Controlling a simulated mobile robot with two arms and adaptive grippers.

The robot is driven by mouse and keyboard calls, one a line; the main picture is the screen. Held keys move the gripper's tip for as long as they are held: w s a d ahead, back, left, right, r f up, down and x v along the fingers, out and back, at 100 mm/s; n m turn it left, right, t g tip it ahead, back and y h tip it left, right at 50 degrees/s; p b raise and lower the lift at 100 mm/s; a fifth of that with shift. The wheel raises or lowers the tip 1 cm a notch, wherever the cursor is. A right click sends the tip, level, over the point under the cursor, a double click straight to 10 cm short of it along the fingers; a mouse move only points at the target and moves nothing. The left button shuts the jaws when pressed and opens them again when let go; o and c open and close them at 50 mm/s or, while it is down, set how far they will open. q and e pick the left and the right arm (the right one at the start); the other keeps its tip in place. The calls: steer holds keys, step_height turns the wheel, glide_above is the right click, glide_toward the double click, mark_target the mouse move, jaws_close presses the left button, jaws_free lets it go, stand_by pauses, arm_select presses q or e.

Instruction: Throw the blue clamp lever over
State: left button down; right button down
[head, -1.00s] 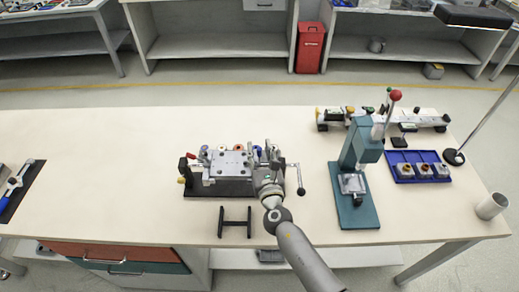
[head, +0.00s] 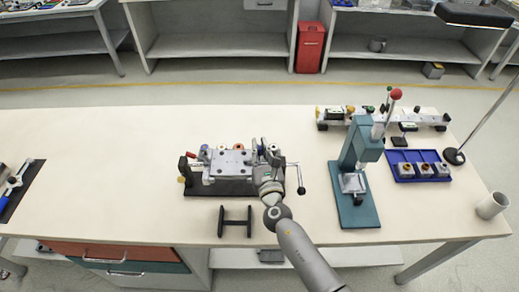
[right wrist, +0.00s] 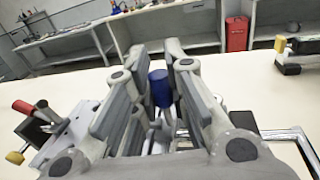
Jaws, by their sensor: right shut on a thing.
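The blue clamp lever (right wrist: 160,88) stands upright between the fingers of my right gripper (right wrist: 158,58) in the right wrist view. The gripper is shut on it, with grey pads on both sides of the blue grip. In the head view my right gripper (head: 267,152) is at the right end of the clamping fixture (head: 232,160), a pale plate on a dark base. The gripper and wrist hide most of the lever there. My left gripper is out of view.
A crank handle (head: 299,178) sticks out just right of my gripper. A red-knobbed teal press (head: 352,205) stands further right, beside a blue tray (head: 398,178). A small black stand (head: 235,222) is in front of the fixture. The table's left part is mostly clear.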

steer(key=d+m+b, duration=0.1)
steer(key=m+b, duration=0.2)
steer(key=b, duration=0.1)
steer(key=d+f+m+t+b, duration=0.1)
steer(key=m+b, duration=0.2)
steer(key=b, duration=0.2)
steer(key=d+f+m+b, duration=0.1)
steer(key=m+b, duration=0.2)
steer(key=b, duration=0.1)
steer(key=shift+d+t+h+b, duration=0.3)
steer(key=shift+t+b, duration=0.05)
steer(key=shift+t, duration=0.05)
steer(key=shift+d+f+m+h+b, duration=0.1)
steer(key=shift+d+m+h+b, duration=0.1)
steer(key=shift+m+b, duration=0.5)
steer(key=shift+d+f+m+h+b, duration=0.1)
steer(key=shift+d+m+h+b, duration=0.1)
steer(key=shift+m+b, duration=0.5)
steer(key=c, duration=1.4)
jaws_free()
steer(key=shift+c, duration=0.2)
